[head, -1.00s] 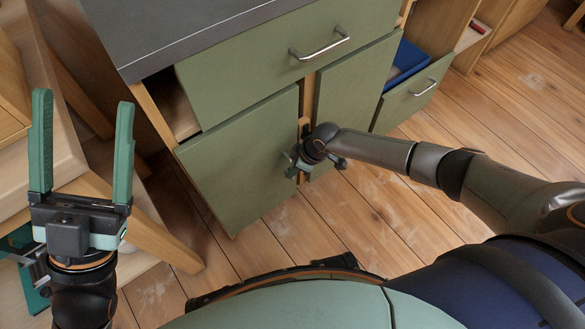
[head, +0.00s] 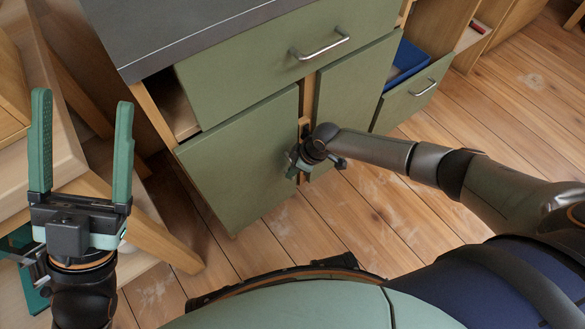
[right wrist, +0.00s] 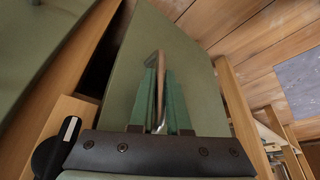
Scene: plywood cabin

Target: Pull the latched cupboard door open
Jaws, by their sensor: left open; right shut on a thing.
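The green left cupboard door (head: 238,160) is below a wide green drawer in the head view. My right gripper (head: 297,165) is at its right edge, by the wooden post (head: 305,95). In the right wrist view, the fingers of my right gripper (right wrist: 160,100) are shut on a slim metal handle (right wrist: 157,75) in front of a green panel (right wrist: 190,65). A dark gap runs along that panel's left edge. A black rounded piece with a white stripe (right wrist: 67,135) is at the wood strip; I cannot tell whether it is the latch. My left gripper (head: 80,150) is open and empty.
The drawer (head: 270,70) has a metal handle above the door. A lower drawer at right (head: 415,95) stands out with a blue thing (head: 405,65) inside. Wooden furniture (head: 60,130) is close to my left arm. Plank floor (head: 350,205) is clear before the cupboard.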

